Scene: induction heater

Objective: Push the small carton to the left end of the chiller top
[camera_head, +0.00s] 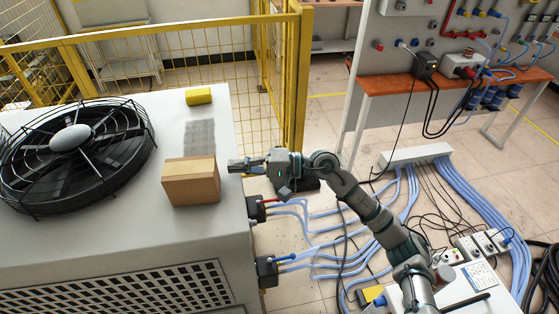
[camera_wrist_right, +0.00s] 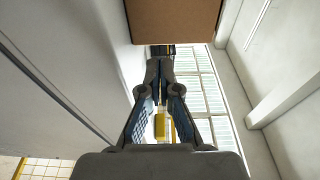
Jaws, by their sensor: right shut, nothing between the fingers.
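The small brown carton (camera_head: 190,183) stands on the light grey chiller top (camera_head: 222,128), near its right edge and right of the large black fan. My right gripper (camera_head: 232,166) is just to the right of the carton with its fingers pointing left. It is shut and empty, and a narrow gap shows between its fingertips and the carton in the head view. In the right wrist view the carton (camera_wrist_right: 172,18) fills the top middle, past the shut fingertips (camera_wrist_right: 160,62). My left gripper is not in view.
The round fan guard (camera_head: 70,140) takes up the left part of the chiller top. Yellow fencing (camera_head: 292,80) stands behind; blue hoses (camera_head: 320,235) run at right.

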